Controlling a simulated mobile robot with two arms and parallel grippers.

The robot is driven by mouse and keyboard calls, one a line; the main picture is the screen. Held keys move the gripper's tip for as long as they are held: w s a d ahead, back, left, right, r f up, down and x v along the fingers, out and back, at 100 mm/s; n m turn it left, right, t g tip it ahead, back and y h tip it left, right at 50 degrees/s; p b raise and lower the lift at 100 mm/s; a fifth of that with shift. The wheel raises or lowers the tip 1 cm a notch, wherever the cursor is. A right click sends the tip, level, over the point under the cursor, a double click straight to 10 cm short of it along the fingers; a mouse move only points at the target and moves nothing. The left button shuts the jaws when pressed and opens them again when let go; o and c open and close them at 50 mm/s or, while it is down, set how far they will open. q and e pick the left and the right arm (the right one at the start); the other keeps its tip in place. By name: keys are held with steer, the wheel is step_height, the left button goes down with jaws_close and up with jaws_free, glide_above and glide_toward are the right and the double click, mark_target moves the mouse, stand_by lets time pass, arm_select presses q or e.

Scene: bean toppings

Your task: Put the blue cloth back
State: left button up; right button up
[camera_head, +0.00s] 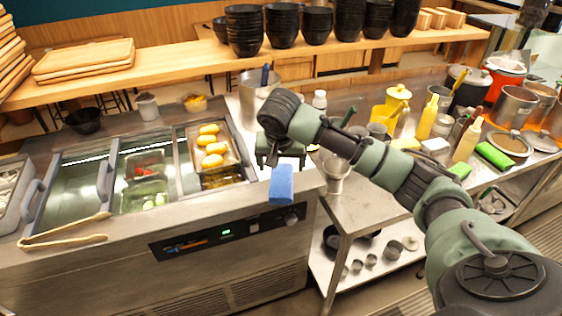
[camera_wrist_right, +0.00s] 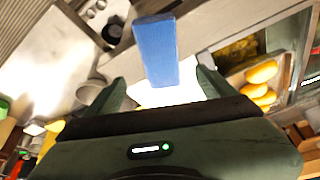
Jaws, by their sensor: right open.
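My right gripper (camera_head: 279,160) is at the counter edge, right behind and above the cloth in the head view. In the right wrist view its two fingers (camera_wrist_right: 160,90) are spread apart, with the near end of the cloth between or just past their tips; I cannot tell whether they touch it. My left gripper is not in view.
Food bins with yellow items (camera_head: 210,145) are set in the counter on the left. Wooden tongs (camera_head: 65,238) lie at its front edge. A metal side table (camera_head: 365,208) with bottles and pots stands right. Black bowls (camera_head: 245,30) line the shelf behind.

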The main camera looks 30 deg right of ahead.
steer(key=shift+v, duration=1.55)
